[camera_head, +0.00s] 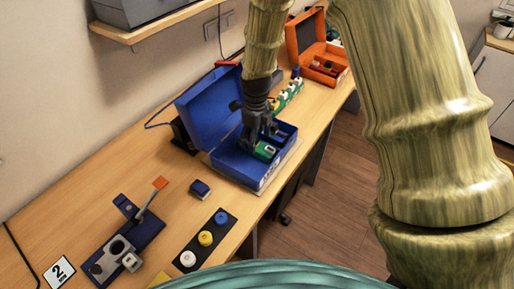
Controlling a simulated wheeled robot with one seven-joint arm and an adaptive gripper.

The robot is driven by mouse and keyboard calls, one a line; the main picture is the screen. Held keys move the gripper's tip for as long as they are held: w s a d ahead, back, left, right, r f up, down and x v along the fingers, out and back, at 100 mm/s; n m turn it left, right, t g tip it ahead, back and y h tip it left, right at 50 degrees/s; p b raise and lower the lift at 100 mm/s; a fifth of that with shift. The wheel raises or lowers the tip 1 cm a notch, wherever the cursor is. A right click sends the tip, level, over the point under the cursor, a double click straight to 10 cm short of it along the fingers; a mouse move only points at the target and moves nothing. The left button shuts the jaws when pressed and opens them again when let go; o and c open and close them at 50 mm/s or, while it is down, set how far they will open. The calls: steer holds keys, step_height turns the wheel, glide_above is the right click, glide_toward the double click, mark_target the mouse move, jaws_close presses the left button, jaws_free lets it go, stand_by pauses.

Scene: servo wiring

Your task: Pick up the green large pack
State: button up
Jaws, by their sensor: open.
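The green large pack (265,151) lies inside the open blue box (236,168) on the long wooden bench. It has a pale label on its top. My gripper (256,141) is open and points down into the box, right at the pack. The pack's rear part is partly hidden by my gripper. I cannot tell whether the fingers touch the pack.
The box's raised blue lid (208,106) stands behind my gripper. A small dark blue block (200,189), a strip with buttons (206,238) and a lever device (125,245) are nearer. An open orange case (318,52) stands farther back.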

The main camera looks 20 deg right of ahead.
mark_target(257, 147)
steer(key=shift+w+d+f+p, duration=0.1)
steer(key=shift+d+f+p, duration=0.05)
steer(key=shift+f+p, duration=0.45)
steer(key=shift+d+f+p, duration=0.1)
steer(key=shift+f+p, duration=0.3)
steer(key=shift+f, duration=0.4)
steer(key=shift+f+p, duration=0.3)
steer(key=shift+f, duration=0.85)
jaws_close()
